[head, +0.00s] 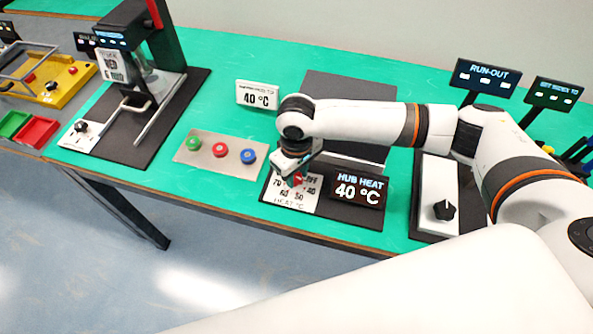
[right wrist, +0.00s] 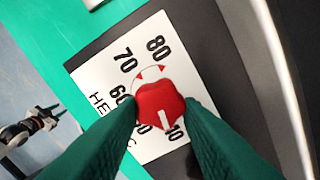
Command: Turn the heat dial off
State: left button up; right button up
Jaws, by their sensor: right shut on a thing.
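The red heat dial (right wrist: 160,105) sits on a white scale plate (right wrist: 95,75) with printed numbers. Its white mark points down in the right wrist view, close to a partly hidden number that ends in 0. My right gripper (right wrist: 162,112) is shut on the dial, with one green finger on each side. In the head view the gripper (head: 297,178) reaches down over the dial and hides much of it. The HUB HEAT display (head: 358,188) beside it reads 40 °C. A gripper end, apparently my left one (right wrist: 38,124), shows small over the floor in the right wrist view.
A white sign (head: 257,95) reading 40 °C stands behind. A plate with green, red and blue buttons (head: 220,150) lies to the left. A black knob on a white panel (head: 444,209) is to the right. The table's front edge is close to the dial.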

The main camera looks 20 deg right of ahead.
aim_at(296, 176)
jog(key=shift+r+n+p, duration=0.2)
jog(key=shift+n+p, duration=0.2)
jog(key=shift+p, duration=0.25)
jog(key=n+p, duration=0.3)
jog(key=shift+p, duration=0.35)
jog(key=n+p, duration=0.2)
jog(key=n, duration=0.1)
jog(key=shift+w+d, duration=0.1)
jog(key=shift+f+n+p, duration=0.15)
jog(key=shift+n+p, duration=0.55)
jog(key=shift+n, duration=0.6)
jog(key=shift+w, duration=0.1)
jog(key=o, duration=1)
jog(key=shift+c, duration=0.2)
notch_tip(296, 176, up, 12)
jog(key=b, duration=0.2)
